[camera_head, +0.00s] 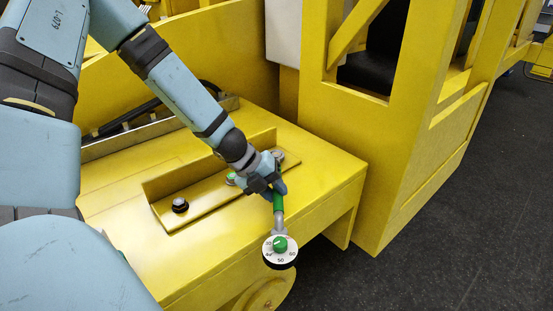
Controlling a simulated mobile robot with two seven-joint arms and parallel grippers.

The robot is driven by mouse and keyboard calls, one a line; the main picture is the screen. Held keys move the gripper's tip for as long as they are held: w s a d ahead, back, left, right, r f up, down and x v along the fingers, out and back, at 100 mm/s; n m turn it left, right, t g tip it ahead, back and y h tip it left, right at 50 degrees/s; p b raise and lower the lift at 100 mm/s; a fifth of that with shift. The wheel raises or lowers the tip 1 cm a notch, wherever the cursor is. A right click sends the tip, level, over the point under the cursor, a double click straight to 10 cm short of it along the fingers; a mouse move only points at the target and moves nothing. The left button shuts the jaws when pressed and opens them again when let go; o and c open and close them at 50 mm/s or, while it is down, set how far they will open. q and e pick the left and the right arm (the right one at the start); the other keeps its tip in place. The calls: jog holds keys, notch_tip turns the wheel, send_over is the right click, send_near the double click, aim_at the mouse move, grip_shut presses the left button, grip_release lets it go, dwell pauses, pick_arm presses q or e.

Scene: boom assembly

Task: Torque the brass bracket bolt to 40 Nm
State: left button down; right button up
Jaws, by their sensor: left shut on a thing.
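My left gripper (269,187) is shut on a torque wrench (278,205) with a green handle. A round white dial (281,258) with a green knob and numbers sits at the wrench's lower end, beyond the front edge of the yellow deck. Bolts stand in the recess of the deck: a dark one with a pale top (180,205) at the left, a green-marked one (231,179) in the middle, partly behind my gripper, and a silvery one (278,155) at the far right. I cannot tell which is brass. My right gripper is out of view.
A tall yellow cab frame (330,130) stands close behind at the right. Black cables (125,125) run along the back left. The dark floor (450,240) at the right is clear.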

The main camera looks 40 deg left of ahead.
pick_arm(q)
jog(key=shift+s+a+m+g+h, duration=0.3)
jog(key=shift+s+a+m+g, duration=0.1)
jog(key=shift+s+a+m, duration=0.55)
jog(key=shift+a, duration=0.15)
jog(key=shift+s+a+m+g, duration=0.25)
jog(key=shift+s+a+g, duration=0.05)
jog(key=shift+a, duration=0.25)
jog(key=shift+w+d+b, duration=0.25)
jog(key=shift+d+b, duration=0.1)
jog(key=shift+w+d+n, duration=0.25)
jog(key=shift+d+n, duration=0.1)
jog(key=shift+n, duration=0.15)
jog(key=shift+r, duration=0.15)
